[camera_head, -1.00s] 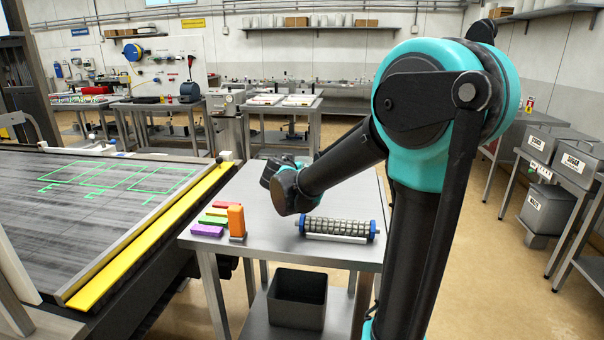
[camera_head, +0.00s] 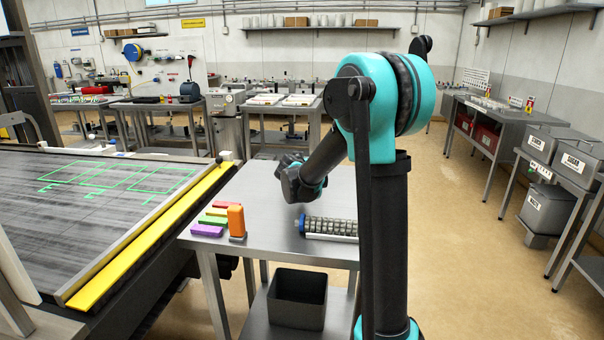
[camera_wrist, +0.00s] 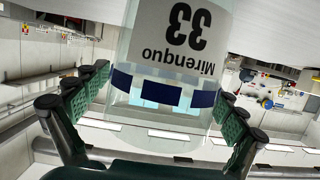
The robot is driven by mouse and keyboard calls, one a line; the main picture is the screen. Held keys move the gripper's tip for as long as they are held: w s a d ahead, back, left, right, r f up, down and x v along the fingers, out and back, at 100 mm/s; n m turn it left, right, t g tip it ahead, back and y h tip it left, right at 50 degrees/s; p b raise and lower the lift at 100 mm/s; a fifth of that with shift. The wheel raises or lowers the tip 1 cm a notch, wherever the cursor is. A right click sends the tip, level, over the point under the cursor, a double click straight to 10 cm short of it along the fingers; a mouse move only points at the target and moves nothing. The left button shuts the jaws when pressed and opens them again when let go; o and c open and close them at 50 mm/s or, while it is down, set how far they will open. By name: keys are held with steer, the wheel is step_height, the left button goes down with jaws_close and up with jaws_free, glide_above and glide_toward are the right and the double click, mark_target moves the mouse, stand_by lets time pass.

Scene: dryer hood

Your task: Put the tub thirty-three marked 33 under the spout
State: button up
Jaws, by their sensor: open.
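The tub marked 33 (camera_wrist: 178,45) fills the upper middle of the wrist view. It is pale and see-through with a white label reading "33 Mirenquo", upside down in this picture, and a blue band below the lettering. My gripper (camera_wrist: 165,96) is open, with its green-padded fingers on either side of the tub. A gap shows at the left finger; contact at the right finger is hard to tell. In the head view the tub is not seen, and my arm hides most of the gripper. I cannot make out the spout in either view.
A steel table (camera_head: 272,205) in front of my arm holds coloured blocks (camera_head: 218,218) and a ribbed roller (camera_head: 330,228). A black bin (camera_head: 297,298) sits on its lower shelf. A dark printing bed (camera_head: 100,190) with a yellow edge is at left. Grey bins (camera_head: 560,150) stand at right. Floor between is clear.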

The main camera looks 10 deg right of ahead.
steer(key=shift+w, duration=0.2)
steer(key=c, duration=1.2)
steer(key=shift+c, duration=0.9)
step_height(320, 180, up, 20)
